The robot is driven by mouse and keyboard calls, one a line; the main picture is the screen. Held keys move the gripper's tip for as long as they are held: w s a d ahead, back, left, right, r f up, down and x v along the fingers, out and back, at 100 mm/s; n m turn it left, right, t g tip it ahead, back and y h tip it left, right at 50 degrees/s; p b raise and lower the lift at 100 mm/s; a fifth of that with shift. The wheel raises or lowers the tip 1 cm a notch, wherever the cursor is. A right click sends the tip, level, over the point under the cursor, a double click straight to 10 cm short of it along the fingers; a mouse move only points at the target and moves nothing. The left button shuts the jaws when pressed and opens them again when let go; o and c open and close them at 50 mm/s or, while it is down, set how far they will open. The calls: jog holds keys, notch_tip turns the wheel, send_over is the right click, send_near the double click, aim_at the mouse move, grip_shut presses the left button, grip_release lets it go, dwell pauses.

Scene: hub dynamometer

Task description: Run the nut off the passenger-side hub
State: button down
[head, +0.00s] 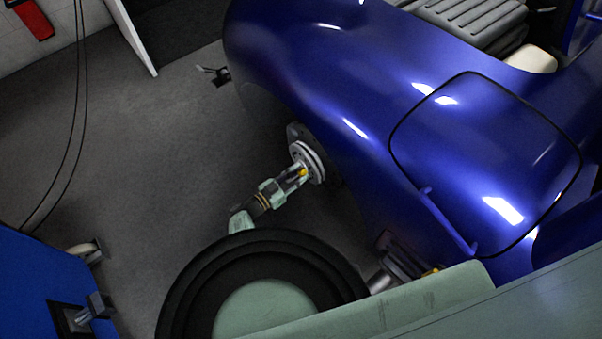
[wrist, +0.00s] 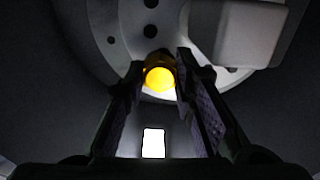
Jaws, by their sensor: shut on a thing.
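The hub (head: 309,160) is a round grey metal disc in the wheel opening of the blue car. In the wrist view its pale, holed face (wrist: 105,22) fills the upper part. A yellow nut (wrist: 160,78) sits at the hub's middle, between the finger pads. It also shows as a small yellow spot in the head view (head: 303,173). My gripper (wrist: 159,70) is shut on the nut, one finger on each side. In the head view my gripper (head: 298,174) reaches the hub face from the lower left. The nut's threads are hidden.
The blue bodywork (head: 300,75) overhangs the hub. A grey block (wrist: 250,32) sits beside the hub face at the upper right. A blue cabinet (head: 35,290) stands at lower left, with dark cables (head: 80,110) hanging above. Grey floor (head: 150,160) left of the hub is mostly clear.

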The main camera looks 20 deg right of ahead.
aim_at(300, 175)
jog(key=shift+p+v, duration=0.3)
jog(key=shift+v, duration=1.85)
